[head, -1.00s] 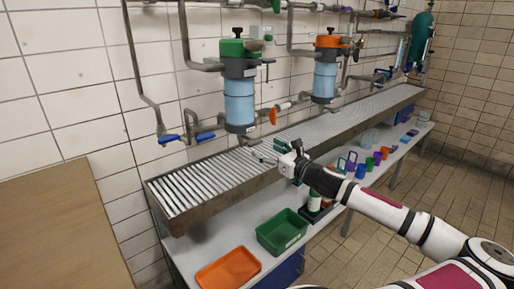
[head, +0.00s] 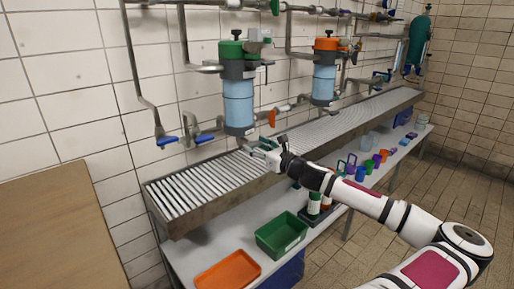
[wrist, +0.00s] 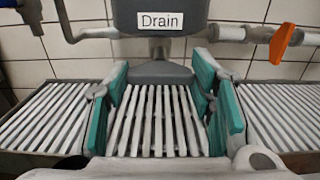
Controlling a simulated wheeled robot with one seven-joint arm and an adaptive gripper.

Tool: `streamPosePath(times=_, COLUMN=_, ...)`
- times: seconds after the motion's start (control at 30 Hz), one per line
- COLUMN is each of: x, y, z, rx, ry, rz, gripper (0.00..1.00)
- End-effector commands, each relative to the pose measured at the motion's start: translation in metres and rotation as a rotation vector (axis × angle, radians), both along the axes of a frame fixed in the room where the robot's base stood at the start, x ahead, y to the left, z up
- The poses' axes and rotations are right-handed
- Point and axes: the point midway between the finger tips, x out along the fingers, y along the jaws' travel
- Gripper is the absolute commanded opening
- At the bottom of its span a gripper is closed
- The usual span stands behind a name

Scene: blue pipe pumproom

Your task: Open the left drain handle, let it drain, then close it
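The left filter unit has a green cap and a blue bowl (head: 239,102) and hangs on the wall above the slatted trough. In the wrist view a white "Drain" label (wrist: 162,21) sits on its dark lower body. A grey rounded part (wrist: 160,70) shows under the label, between and beyond my fingers; I cannot make out a separate drain handle there. My gripper (head: 252,148) is just below the bowl in the head view. I see no water flowing.
An orange handle (head: 272,118) is on the pipe right of the bowl. Two blue handles (head: 167,139) are at the left. A second unit with an orange cap (head: 326,44) hangs to the right. The slatted trough (head: 190,189) runs below; green and orange trays (head: 228,270) sit under it.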

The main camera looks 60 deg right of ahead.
Motion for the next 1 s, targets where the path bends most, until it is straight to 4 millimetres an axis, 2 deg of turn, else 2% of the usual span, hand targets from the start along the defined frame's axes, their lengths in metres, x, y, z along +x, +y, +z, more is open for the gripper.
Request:
streamPosePath(times=0.43, x=-0.0001, y=0.0002, z=0.0002, rx=-0.096, ry=0.024, rz=0.0, gripper=0.22)
streamPosePath(times=1.0, x=-0.0001, y=0.0006, z=-0.0004, rx=-0.587, ry=0.142, rz=0.0, gripper=0.22)
